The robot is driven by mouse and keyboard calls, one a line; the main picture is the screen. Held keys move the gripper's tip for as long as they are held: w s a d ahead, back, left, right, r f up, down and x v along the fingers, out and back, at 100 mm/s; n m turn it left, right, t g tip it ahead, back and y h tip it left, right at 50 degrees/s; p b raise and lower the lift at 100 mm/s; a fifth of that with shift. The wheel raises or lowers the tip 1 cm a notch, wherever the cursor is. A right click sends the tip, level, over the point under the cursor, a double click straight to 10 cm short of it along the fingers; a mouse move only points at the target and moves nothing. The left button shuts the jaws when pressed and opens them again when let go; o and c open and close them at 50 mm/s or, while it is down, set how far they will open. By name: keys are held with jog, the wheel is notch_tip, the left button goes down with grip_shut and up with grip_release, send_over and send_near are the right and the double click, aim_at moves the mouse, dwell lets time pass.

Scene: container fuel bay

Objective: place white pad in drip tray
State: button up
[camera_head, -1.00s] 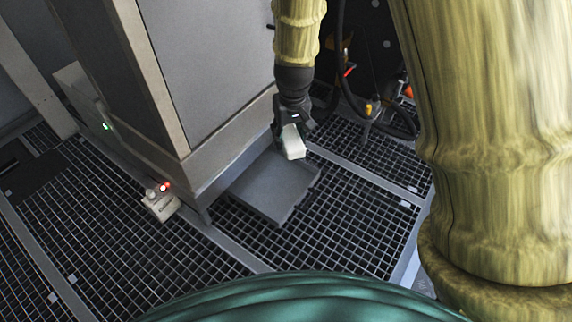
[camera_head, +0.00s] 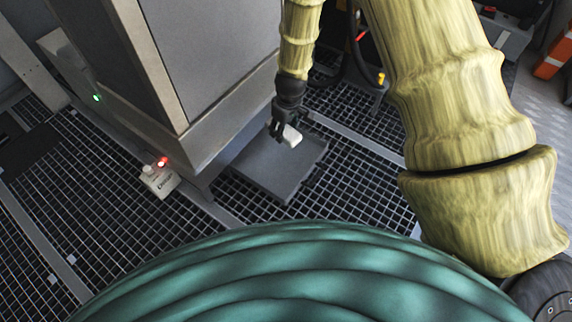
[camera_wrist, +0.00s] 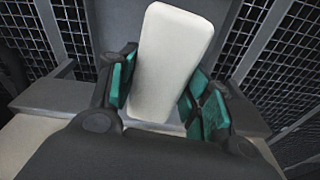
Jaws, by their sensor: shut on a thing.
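The white pad (camera_head: 291,136) is a pale, rounded block in my gripper (camera_head: 280,130). In the wrist view the white pad (camera_wrist: 170,62) stands out between the two green-padded fingers of my gripper (camera_wrist: 160,95), which are shut on it. The drip tray (camera_head: 262,185) is a flat grey slab-like tray on the floor grating, beside the foot of the grey cabinet. In the head view the pad appears over the tray's far part; its height above the tray is hard to tell. The tray (camera_wrist: 85,106) shows in part behind my gripper in the wrist view.
The tall grey cabinet (camera_head: 205,60) stands close to the left of the tray. A small white box (camera_head: 158,181) with a red light sits on the grating at left. A dark hose (camera_head: 352,60) hangs behind my gripper. Open grating (camera_head: 350,190) lies to the tray's right.

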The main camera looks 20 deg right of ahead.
jog(key=n+b, duration=0.1)
jog(key=n, duration=0.1)
send_over(286, 163)
notch_tip(286, 163, down, 8)
jog(key=shift+d+f+b, duration=0.1)
jog(key=shift+f+b, duration=2.65)
jog(key=shift+f, duration=2.2)
jog(key=shift+f, duration=0.2)
jog(key=o, duration=0.8)
jog(key=shift+o, duration=0.2)
jog(key=shift+s, duration=0.1)
